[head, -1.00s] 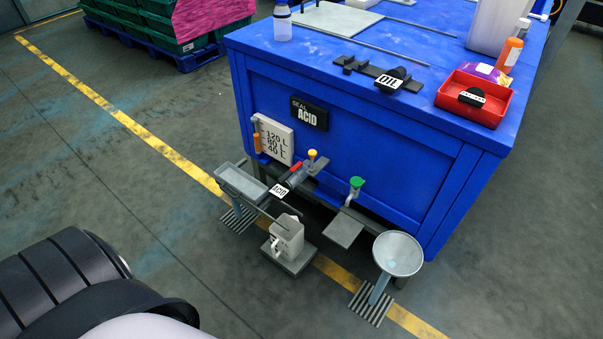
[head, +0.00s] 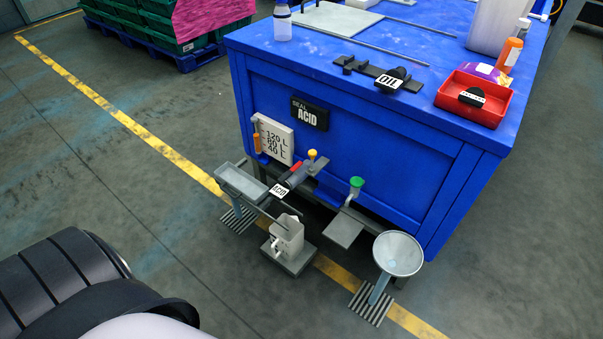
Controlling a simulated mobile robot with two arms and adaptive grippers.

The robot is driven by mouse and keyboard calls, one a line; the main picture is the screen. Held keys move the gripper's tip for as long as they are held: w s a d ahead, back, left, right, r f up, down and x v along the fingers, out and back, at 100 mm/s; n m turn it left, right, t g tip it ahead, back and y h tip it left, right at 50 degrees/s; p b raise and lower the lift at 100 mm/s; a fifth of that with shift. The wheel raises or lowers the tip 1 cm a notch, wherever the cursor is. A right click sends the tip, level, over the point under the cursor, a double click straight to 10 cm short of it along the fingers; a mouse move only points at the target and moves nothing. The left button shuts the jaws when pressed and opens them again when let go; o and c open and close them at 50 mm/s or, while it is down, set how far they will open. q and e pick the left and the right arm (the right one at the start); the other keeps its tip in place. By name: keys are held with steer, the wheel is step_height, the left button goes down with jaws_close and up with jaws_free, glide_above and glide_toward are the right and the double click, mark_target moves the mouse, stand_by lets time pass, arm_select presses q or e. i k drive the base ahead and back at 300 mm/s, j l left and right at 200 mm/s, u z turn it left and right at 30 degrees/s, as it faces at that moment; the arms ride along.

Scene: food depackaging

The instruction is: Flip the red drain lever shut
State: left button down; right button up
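A small red lever (head: 295,167) sits on a grey drain fitting low on the front of the blue bench (head: 350,135). It is small in view, and I cannot tell whether it stands open or shut. A yellow knob (head: 312,154) is just right of the lever. A grey jug (head: 288,236) stands on a small platform below and in front. Neither of my grippers is in view.
A grey trough (head: 240,183) stands left of the drain. A green-handled valve (head: 356,184) and a round pale basin on a stand (head: 398,254) are to the right. A red tray (head: 490,111) sits on the bench top. The floor at left is clear.

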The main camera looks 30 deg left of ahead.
mark_target(288, 175)
steer(key=i+j+z, duration=0.1)
steer(key=j+z, duration=0.3)
steer(key=j, duration=1.7)
